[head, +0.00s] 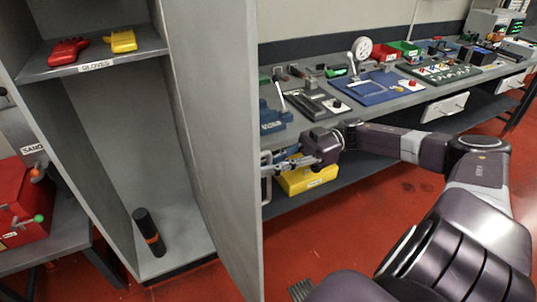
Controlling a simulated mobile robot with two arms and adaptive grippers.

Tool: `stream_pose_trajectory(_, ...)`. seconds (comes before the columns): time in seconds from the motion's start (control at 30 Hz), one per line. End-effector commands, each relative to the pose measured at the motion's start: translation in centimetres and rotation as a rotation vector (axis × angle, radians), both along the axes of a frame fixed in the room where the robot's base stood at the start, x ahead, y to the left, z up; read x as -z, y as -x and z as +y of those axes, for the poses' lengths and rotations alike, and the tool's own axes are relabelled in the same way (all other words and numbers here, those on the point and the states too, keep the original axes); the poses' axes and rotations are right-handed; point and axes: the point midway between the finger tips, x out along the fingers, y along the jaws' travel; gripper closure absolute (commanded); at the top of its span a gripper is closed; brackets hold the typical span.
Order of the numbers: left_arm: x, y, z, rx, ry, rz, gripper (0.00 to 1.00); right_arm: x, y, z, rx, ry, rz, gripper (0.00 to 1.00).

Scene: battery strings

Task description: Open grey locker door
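The grey locker (128,165) stands at the left with its inside showing. Its grey door (215,130) is swung open and stands out toward me, seen mostly from its inner face. My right gripper (270,164) is at the outer side of the door, close to its free edge. The fingertips are partly hidden by the door edge, and the handle cannot be made out clearly. I cannot tell whether the fingers are closed on it. My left gripper is not in view.
Red gloves (68,50) and yellow gloves (123,40) lie on the locker shelf (95,62). A black cylinder (149,232) stands on the locker floor. A workbench (400,103) with tools runs behind my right arm, with a yellow case (308,180) below. Red floor (320,235) is clear right of the door.

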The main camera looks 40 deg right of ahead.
Motion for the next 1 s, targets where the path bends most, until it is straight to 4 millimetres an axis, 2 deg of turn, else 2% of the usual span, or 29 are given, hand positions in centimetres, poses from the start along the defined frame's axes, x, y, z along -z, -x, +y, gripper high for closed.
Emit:
stream_pose_trajectory(0.03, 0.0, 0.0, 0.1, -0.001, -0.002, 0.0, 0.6, 0.2, 0.1, 0.0, 0.0, 0.003, 0.004, 1.0)
stream_pose_trajectory(0.07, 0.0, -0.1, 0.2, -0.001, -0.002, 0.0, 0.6, 0.2, 0.1, 0.0, 0.0, 0.003, 0.004, 0.9)
stream_pose_trajectory(0.2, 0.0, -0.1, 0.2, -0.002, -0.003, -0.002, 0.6, 0.1, 0.0, 0.0, 0.0, 0.002, 0.003, 0.75)
stream_pose_trajectory(0.57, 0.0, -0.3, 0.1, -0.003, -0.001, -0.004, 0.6, 0.1, 0.0, -0.4, 0.002, 0.002, 0.0, 0.75)
stream_pose_trajectory(0.67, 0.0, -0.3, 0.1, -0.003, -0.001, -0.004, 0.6, 0.1, 0.2, -1.5, 0.004, 0.002, 0.0, 0.75)
stream_pose_trajectory(1.0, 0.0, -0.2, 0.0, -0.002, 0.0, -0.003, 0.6, 0.0, 1.6, -7.6, 0.005, 0.0, -0.001, 0.75)
